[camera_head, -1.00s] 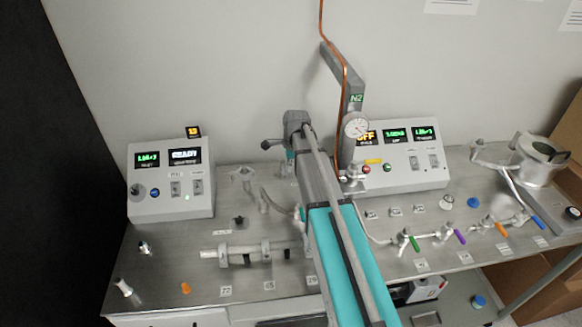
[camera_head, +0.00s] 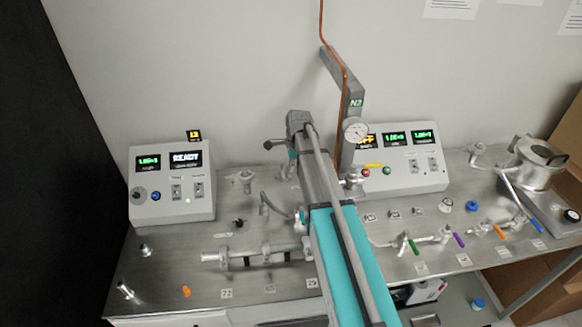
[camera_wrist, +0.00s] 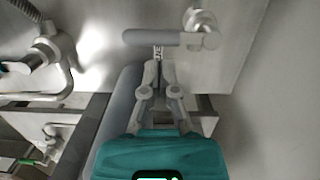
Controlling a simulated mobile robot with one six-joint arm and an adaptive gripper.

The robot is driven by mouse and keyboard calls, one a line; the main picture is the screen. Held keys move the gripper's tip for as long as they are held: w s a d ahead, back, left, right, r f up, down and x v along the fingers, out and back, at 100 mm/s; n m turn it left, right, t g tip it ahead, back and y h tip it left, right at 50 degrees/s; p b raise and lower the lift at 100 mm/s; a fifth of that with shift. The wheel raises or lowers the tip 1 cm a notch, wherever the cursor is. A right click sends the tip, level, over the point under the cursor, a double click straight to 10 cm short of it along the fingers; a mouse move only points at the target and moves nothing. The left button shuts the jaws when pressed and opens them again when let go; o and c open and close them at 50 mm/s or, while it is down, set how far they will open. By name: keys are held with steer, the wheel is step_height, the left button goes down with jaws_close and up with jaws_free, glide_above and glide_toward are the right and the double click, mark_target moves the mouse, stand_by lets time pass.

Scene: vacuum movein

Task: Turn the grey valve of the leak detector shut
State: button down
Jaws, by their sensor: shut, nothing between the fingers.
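The leak detector (camera_head: 172,207) appears to be the white box at the left in the head view, with a screen reading READY. In the wrist view a grey lever handle (camera_wrist: 145,37), apparently the grey valve, lies crosswise just beyond my fingertips. It joins a round metal body (camera_wrist: 203,30) at its right end. My gripper (camera_wrist: 158,72) is shut and empty, its tips close to the handle's near side; I cannot tell whether they touch.
A metal elbow with a ribbed hose (camera_wrist: 45,60) stands left of my gripper in the wrist view. In the head view the gauge (camera_head: 355,130) and N2 post (camera_head: 351,101) stand close right of my arm. Valves with green (camera_head: 414,246) and purple (camera_head: 459,240) handles are farther right.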

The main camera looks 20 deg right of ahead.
step_height(320, 180, up, 9)
steer(key=d+p, duration=0.1)
steer(key=p, duration=0.7)
steer(key=shift+s+d, duration=0.1)
stand_by(0.5)
steer(key=s+a+f+n+b, duration=0.1)
steer(key=s+a+f+n, duration=0.1)
steer(key=s+n, duration=0.4)
steer(key=s+a+f+n+h+b, duration=0.1)
steer(key=s+a+n, duration=0.3)
steer(key=s, duration=0.5)
steer(key=s+a+f+n+b, duration=0.3)
steer(key=s+n, duration=0.4)
steer(key=n, duration=0.2)
steer(key=shift+s+a+h, duration=0.3)
steer(key=shift+a, duration=0.05)
